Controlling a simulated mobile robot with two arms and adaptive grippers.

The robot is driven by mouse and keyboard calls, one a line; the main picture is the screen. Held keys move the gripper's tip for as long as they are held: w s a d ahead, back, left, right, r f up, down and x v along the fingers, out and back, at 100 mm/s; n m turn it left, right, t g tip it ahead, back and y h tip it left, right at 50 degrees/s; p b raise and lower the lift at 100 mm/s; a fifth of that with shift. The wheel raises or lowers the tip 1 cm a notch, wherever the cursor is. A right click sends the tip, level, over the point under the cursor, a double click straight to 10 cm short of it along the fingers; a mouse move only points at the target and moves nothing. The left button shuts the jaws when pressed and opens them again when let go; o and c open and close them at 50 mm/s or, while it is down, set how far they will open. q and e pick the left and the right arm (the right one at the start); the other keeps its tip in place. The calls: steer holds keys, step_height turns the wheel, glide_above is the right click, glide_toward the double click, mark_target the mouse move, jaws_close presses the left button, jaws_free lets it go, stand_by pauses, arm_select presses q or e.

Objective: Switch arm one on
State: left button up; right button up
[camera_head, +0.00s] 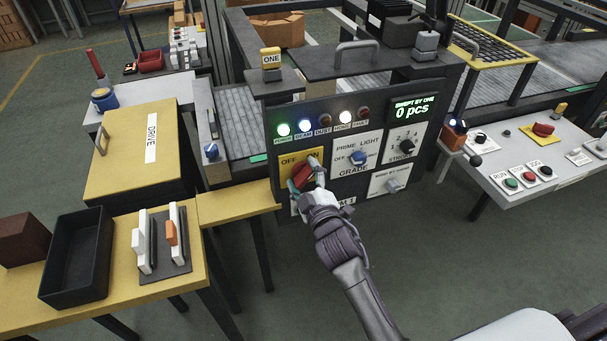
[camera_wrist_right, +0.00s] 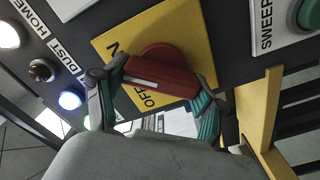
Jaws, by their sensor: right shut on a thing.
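The dark control panel (camera_head: 330,118) below the yellow ONE sign (camera_head: 271,59) carries a red rotary switch (camera_head: 303,174) on a yellow OFF/ON plate (camera_head: 287,160). A label ending in "M 1" (camera_head: 347,201) sits under it, partly hidden. My right gripper (camera_head: 306,183) is shut on the red switch handle. In the right wrist view, the fingers of my right gripper (camera_wrist_right: 152,95) sit at both ends of the red handle (camera_wrist_right: 160,75), over the yellow plate (camera_wrist_right: 190,35). Which label the handle points to is hard to tell. My left gripper is out of view.
Power (camera_head: 283,130), beam (camera_head: 305,126) and home (camera_head: 345,117) lamps are lit; dust and fault look dark. The display (camera_head: 414,106) reads 0 pcs. PRIME LIGHT (camera_head: 358,157) and STROKE (camera_head: 406,144) knobs are beside the switch. A yellow table (camera_head: 40,318) stands left.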

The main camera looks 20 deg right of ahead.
steer(key=shift+m, duration=0.5)
steer(key=o, duration=1.1)
steer(key=shift+o, duration=0.2)
steer(key=s, duration=1.2)
steer(key=shift+d, duration=0.2)
